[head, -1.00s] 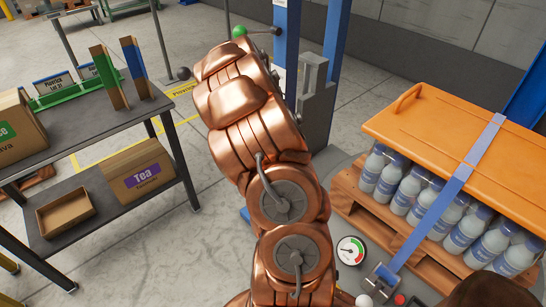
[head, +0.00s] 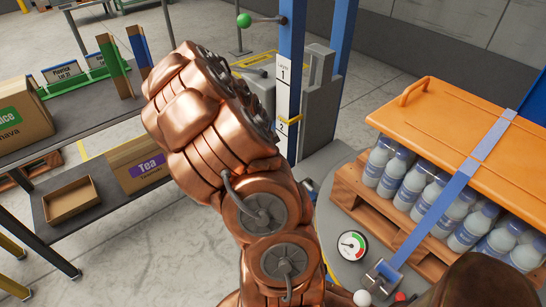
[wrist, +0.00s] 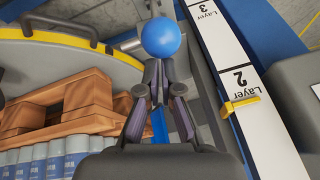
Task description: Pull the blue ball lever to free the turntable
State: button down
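The blue ball (wrist: 160,38) of the lever shows at the top middle of the wrist view, right at the tips of my gripper (wrist: 157,70). The two fingers are drawn close together just below the ball, seemingly on the lever's stem, which they hide. In the head view my copper arm hides the gripper and the blue ball. The round grey turntable (head: 332,225) carries a wooden pallet (head: 352,200) of bottles; its curved edge with yellow trim shows in the wrist view (wrist: 120,62).
A blue column with a white layer scale (head: 283,98) and a yellow pointer (wrist: 242,104) stands close to the gripper. A green ball lever (head: 243,20) sticks out from the column. An orange cover (head: 450,150) lies over the bottles. A shelf table (head: 75,130) with boxes stands left.

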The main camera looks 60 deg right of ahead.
jog(key=shift+w+a+f, duration=0.15)
jog(key=shift+a, duration=0.15)
jog(key=shift+d+r, duration=0.1)
jog(key=shift+r, duration=0.1)
notch_tip(320, 180, up, 11)
jog(key=s+a, duration=0.1)
jog(key=a, duration=0.1)
jog(key=shift+s+r, duration=0.15)
jog(key=shift+s, duration=0.05)
dwell(0.8)
